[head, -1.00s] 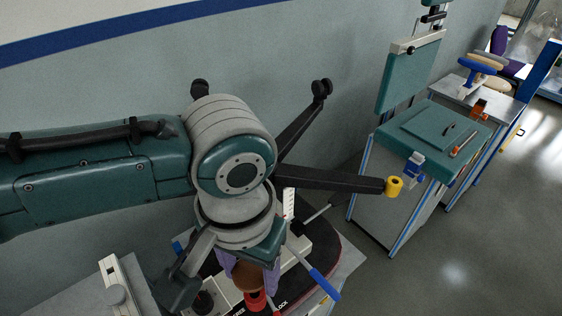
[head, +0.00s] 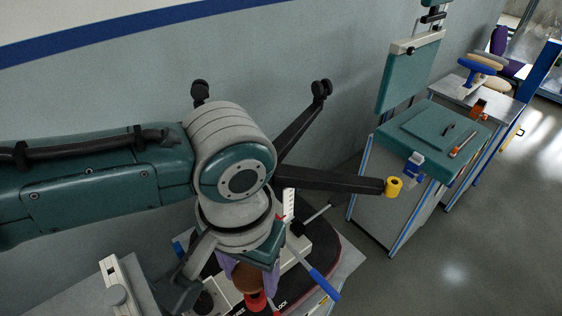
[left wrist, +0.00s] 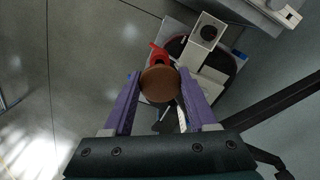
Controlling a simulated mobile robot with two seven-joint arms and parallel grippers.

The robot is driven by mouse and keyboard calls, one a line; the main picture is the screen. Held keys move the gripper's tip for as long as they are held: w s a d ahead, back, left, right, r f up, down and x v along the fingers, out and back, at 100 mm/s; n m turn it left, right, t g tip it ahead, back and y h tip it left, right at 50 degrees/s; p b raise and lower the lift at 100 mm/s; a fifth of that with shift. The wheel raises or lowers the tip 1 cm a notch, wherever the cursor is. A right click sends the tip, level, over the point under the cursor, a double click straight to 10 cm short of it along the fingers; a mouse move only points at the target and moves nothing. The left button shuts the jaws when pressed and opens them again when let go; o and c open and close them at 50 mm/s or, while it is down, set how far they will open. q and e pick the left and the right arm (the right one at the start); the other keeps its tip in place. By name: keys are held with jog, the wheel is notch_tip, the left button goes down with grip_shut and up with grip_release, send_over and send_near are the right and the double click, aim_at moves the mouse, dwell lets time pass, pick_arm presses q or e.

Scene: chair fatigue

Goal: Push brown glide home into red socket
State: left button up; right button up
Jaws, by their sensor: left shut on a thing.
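The brown glide (left wrist: 160,84) is a round brown disc between the purple fingers of my left gripper (left wrist: 160,90) in the left wrist view. My left gripper is shut on it. In the head view the brown glide (head: 247,278) shows below my left gripper (head: 249,272), with the red socket (head: 256,302) just under and in front of it. In the left wrist view part of the red socket (left wrist: 157,52) shows beyond the glide's edge. The glide hides the socket's mouth, so I cannot tell how deep it sits. My right gripper is not in view.
A dark round turntable (head: 326,250) with pale blocks and a blue-handled lever (head: 322,283) surrounds the socket. Black caster legs, one with a yellow end (head: 394,187), stick out nearby. A green-topped bench (head: 437,140) stands at the right. Open floor lies at the lower right.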

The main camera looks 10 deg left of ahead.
aim_at(252, 285)
pick_arm(q)
jog(key=shift+f+b, duration=1.1)
jog(key=shift+f, duration=0.55)
jog(key=o, duration=1.3)
jog(key=shift+o, duration=0.2)
jog(key=shift+r, duration=0.1)
notch_tip(252, 285, up, 10)
jog(key=shift+f+p, duration=0.1)
jog(key=shift+p, duration=0.5)
